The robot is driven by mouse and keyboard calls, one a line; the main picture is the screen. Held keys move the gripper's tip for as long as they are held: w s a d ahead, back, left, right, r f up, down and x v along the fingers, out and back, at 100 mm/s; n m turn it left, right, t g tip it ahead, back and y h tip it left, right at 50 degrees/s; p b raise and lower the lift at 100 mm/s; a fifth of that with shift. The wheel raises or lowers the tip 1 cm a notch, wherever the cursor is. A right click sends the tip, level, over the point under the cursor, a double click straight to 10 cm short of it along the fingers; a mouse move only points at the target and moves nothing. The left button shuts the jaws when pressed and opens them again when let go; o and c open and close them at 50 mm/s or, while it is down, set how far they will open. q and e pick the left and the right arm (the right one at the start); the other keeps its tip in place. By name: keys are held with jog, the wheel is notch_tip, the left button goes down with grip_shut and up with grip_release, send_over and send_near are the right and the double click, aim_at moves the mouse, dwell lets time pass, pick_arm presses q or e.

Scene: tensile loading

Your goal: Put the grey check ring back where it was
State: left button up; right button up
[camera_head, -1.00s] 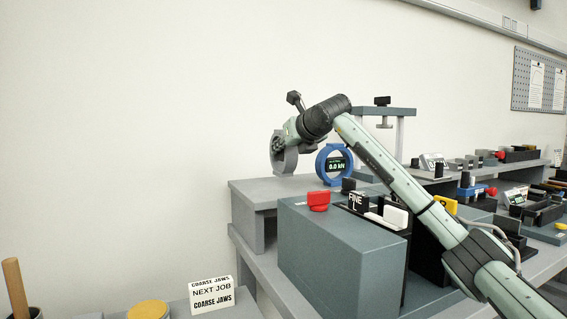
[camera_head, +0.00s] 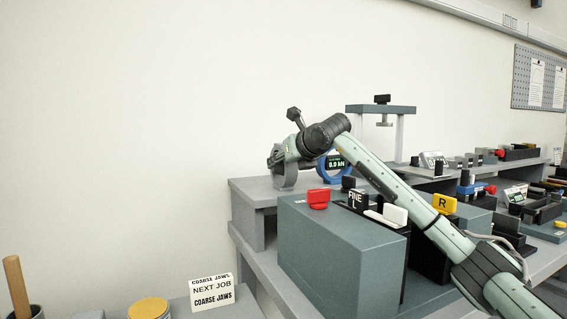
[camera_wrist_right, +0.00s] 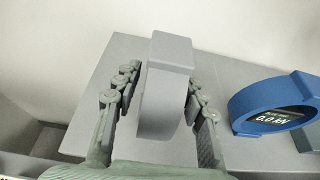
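The grey check ring (camera_wrist_right: 167,90) stands upright on the grey raised shelf (camera_wrist_right: 85,125), beside the blue ring gauge (camera_wrist_right: 275,103). In the head view the grey ring (camera_head: 284,175) is partly hidden by my right gripper (camera_head: 279,158). In the right wrist view my right gripper (camera_wrist_right: 160,85) has one finger on each side of the ring. A gap shows between the left finger and the ring; the right finger is close beside it, and contact there is unclear. My left gripper is not in view.
The blue ring gauge (camera_head: 323,170) reads 0.0 kN. A grey press frame (camera_head: 399,135) stands behind it. My right arm crosses above these.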

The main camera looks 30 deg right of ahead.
jog(key=shift+r, duration=0.1)
jog(key=shift+s, duration=0.35)
pick_arm(q)
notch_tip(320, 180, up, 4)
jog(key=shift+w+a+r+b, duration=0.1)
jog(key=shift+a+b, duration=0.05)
jog(key=shift+b, duration=0.8)
pick_arm(e)
jog(key=v, duration=1.1)
jog(key=shift+r, duration=0.2)
jog(key=shift+s, duration=0.1)
